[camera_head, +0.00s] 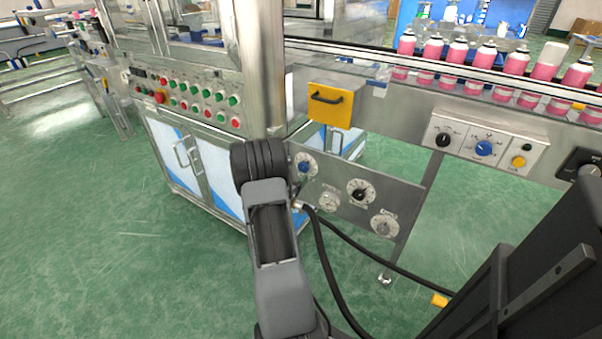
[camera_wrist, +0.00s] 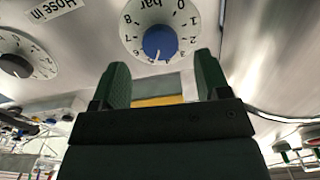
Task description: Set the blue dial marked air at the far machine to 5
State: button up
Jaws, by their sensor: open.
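The blue dial (camera_head: 304,167) sits at the upper left of a grey metal plate, just right of my arm's dark wrist. In the wrist view the blue knob (camera_wrist: 160,40) is on a round white scale marked in bar, numbered 0 to 8. Its pale pointer mark seems to point near 5, at the bottom of the scale as pictured; the exact reading is hard to tell. My gripper (camera_wrist: 163,75) is open and empty, one dark green finger on each side just below the knob, apart from it. In the head view my arm hides most of the gripper.
A black dial (camera_head: 360,191) and two pale dials (camera_head: 329,201) (camera_head: 384,225) share the plate. Another blue knob (camera_head: 484,148) is on a white box at right. A yellow handled block (camera_head: 330,104) is above. Black hoses (camera_head: 322,258) hang below. Pink cans (camera_head: 455,62) line the conveyor.

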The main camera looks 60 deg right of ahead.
aim_at(302, 169)
jog(key=shift+d+b, duration=0.3)
jog(key=shift+d, duration=1.9)
jog(key=c, duration=0.9)
jog(key=shift+f+m+b, duration=0.15)
jog(key=shift+m+b, duration=0.15)
jog(key=shift+b, duration=0.3)
jog(key=o, duration=0.9)
